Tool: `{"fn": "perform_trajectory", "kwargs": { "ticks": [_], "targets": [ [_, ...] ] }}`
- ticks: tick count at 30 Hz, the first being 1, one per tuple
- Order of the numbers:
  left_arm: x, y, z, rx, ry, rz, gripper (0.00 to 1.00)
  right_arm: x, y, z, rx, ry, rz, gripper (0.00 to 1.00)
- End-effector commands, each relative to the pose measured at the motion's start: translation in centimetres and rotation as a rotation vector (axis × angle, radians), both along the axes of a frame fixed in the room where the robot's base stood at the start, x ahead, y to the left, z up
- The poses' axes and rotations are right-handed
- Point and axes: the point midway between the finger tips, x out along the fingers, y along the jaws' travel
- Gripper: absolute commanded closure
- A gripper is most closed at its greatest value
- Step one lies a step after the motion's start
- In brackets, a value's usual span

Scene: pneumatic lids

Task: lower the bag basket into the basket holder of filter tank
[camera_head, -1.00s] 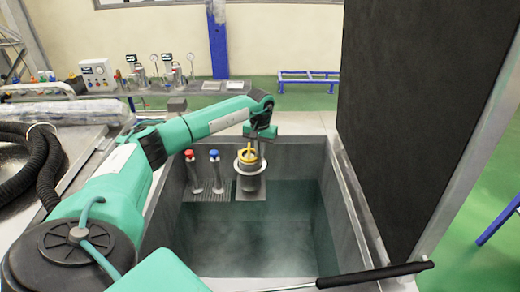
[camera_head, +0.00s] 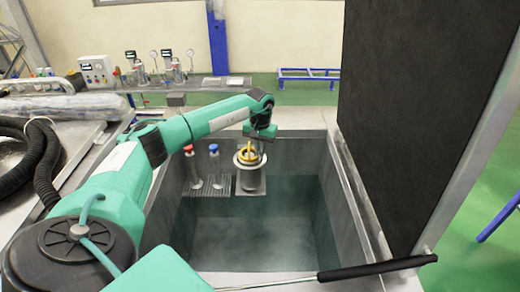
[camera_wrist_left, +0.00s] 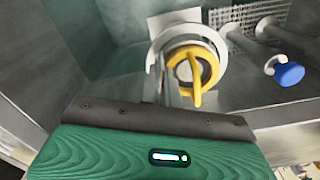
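The bag basket (camera_head: 249,155) shows its yellow handle and ring at the far wall of the open tank (camera_head: 180,230). In the left wrist view its round yellow top (camera_wrist_left: 193,70) sits inside a pale, broken ring, the basket holder (camera_wrist_left: 215,38). The grey holder body (camera_head: 250,182) shows below it in the head view. My left gripper (camera_head: 257,149) is just above and beside the basket's top. It appears shut on the yellow handle, though its fingertips are partly hidden. How deep the basket sits in the holder cannot be told. My right gripper is out of view.
A red-knobbed valve (camera_head: 189,150) and a blue-knobbed valve (camera_head: 214,150) stand left of the holder, over a grating (camera_head: 207,188). A big dark lid (camera_head: 410,110) stands raised at the right. A rod with a black grip (camera_head: 375,271) crosses the near edge. Cloudy water fills the tank.

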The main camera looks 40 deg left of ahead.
Motion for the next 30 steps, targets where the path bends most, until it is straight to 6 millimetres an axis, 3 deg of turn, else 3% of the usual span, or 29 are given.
{"fn": "perform_trajectory", "kwargs": {
  "ticks": [17,22,30],
  "targets": [
    [0.0,0.0,-1.1,0.000,-0.001,0.000,1.00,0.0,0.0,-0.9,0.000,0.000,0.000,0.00],
    [0.0,0.0,-1.0,0.000,-0.001,0.000,0.71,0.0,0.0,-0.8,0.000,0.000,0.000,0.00],
    [0.0,0.0,-1.1,0.000,0.001,0.000,0.71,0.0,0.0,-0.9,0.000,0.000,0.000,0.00]
  ]
}}
